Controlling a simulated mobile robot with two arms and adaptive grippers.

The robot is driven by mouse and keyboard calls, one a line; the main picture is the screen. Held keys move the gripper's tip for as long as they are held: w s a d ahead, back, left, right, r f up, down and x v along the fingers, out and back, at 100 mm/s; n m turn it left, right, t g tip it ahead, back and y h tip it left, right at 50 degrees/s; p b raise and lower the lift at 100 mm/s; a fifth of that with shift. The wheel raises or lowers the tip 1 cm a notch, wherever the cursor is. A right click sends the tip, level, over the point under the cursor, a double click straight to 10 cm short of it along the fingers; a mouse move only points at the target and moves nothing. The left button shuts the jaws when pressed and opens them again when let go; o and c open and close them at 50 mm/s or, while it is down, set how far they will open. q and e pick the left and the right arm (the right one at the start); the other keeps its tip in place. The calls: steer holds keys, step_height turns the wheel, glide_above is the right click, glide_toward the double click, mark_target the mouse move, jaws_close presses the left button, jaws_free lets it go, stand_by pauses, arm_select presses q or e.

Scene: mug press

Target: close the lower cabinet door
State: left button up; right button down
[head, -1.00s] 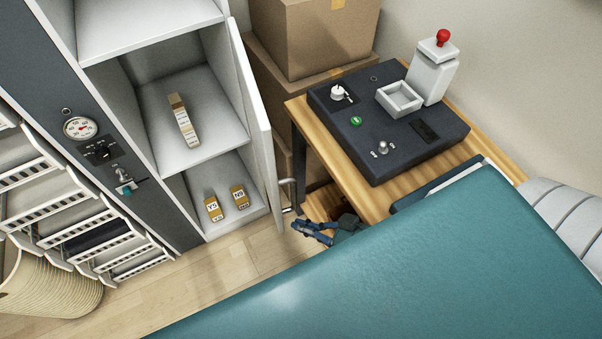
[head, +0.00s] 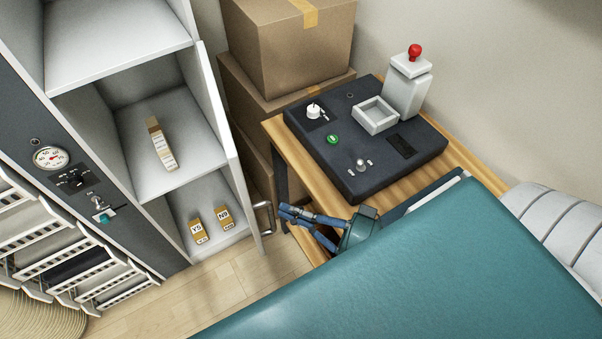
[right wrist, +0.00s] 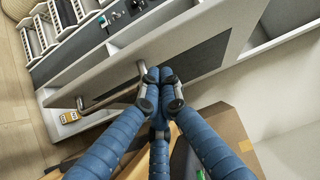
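The lower cabinet door (head: 235,165) stands open, seen nearly edge-on in the head view, on the right side of the cabinet. Its bar handle (head: 264,217) is near the lower outer edge, and the handle also shows in the right wrist view (right wrist: 108,88). My right gripper (head: 284,211) is just right of the handle, with blue fingers. In the right wrist view its fingertips (right wrist: 160,76) are together, beside the handle's end, with nothing seen between them. I cannot tell whether they touch the handle or door. My left gripper is not in view.
A wooden table (head: 285,142) with a dark control box (head: 345,165) stands close right of my right gripper. Cardboard boxes (head: 290,45) are stacked behind the door. Small yellow boxes (head: 224,216) are inside the cabinet. The floor (head: 240,285) before the cabinet is clear.

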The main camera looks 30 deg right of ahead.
mark_target(267, 203)
steer(key=shift+p+x, duration=0.4)
steer(key=shift+x, duration=2.4)
steer(key=shift+a, duration=0.1)
